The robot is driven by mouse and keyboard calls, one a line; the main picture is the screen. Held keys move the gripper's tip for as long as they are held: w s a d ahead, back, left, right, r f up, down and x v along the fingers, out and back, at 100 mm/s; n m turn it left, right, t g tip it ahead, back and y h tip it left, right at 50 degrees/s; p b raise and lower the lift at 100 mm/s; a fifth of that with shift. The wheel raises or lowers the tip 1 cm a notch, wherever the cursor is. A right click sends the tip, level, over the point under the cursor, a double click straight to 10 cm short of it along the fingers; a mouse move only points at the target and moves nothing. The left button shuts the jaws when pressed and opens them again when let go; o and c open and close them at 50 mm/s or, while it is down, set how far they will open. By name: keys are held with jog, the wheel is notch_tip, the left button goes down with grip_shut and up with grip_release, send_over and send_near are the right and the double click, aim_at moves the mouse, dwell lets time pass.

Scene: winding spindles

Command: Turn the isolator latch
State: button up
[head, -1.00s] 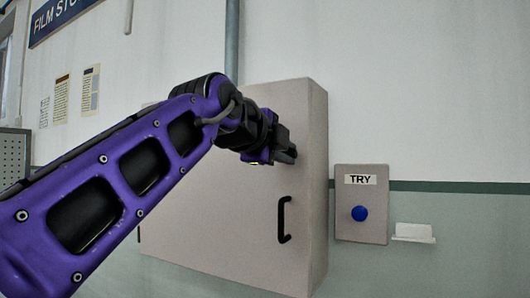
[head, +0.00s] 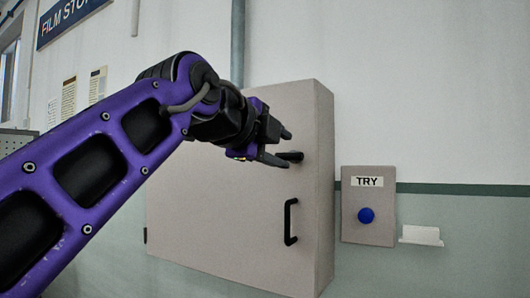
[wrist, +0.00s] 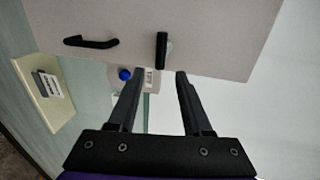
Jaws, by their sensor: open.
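The isolator latch (head: 290,156) is a small black handle on the upper right of a closed grey cabinet door (head: 220,220). In the wrist view the latch (wrist: 161,50) is a dark bar beyond the fingertips, roughly in line with the gap between them. My gripper (head: 286,149) is open and empty, with its fingers spread close to the latch in the head view. In the wrist view the fingertips (wrist: 160,72) look apart from the latch. Whether a finger touches it cannot be told from the head view.
A black pull handle (head: 290,222) sits below the latch on the door. Right of the cabinet is a grey box labelled TRY with a blue button (head: 366,215), then a small white ledge (head: 421,236). The wall at the upper right is clear.

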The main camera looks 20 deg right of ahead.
jog(key=v, duration=1.2)
jog(key=shift+a+p, duration=0.2)
jog(key=shift+p, duration=0.2)
jog(key=shift+s, duration=0.1)
